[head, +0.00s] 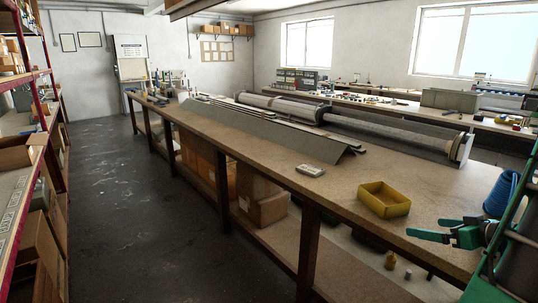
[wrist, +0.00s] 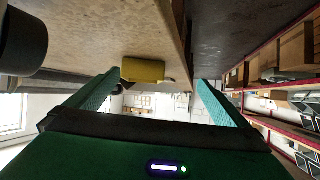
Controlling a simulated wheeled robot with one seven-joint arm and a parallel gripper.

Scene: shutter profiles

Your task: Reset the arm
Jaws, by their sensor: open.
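My gripper (head: 426,228) is open and empty at the right of the head view, just above the near right end of the long workbench (head: 300,195). Its green fingers point left. In the wrist view, which looks upside down, the two fingers of my gripper (wrist: 156,92) stand wide apart with nothing between them. A yellow open bin (head: 385,199) sits on the bench, to the left of and beyond my gripper, apart from it. The bin (wrist: 143,70) also shows ahead in the wrist view.
Long grey profiles (head: 265,132) and a large roller tube (head: 390,130) lie along the bench. A small grey device (head: 310,170) lies near the front edge. Red-framed shelving (head: 52,130) stands left; the aisle floor (head: 120,200) is clear.

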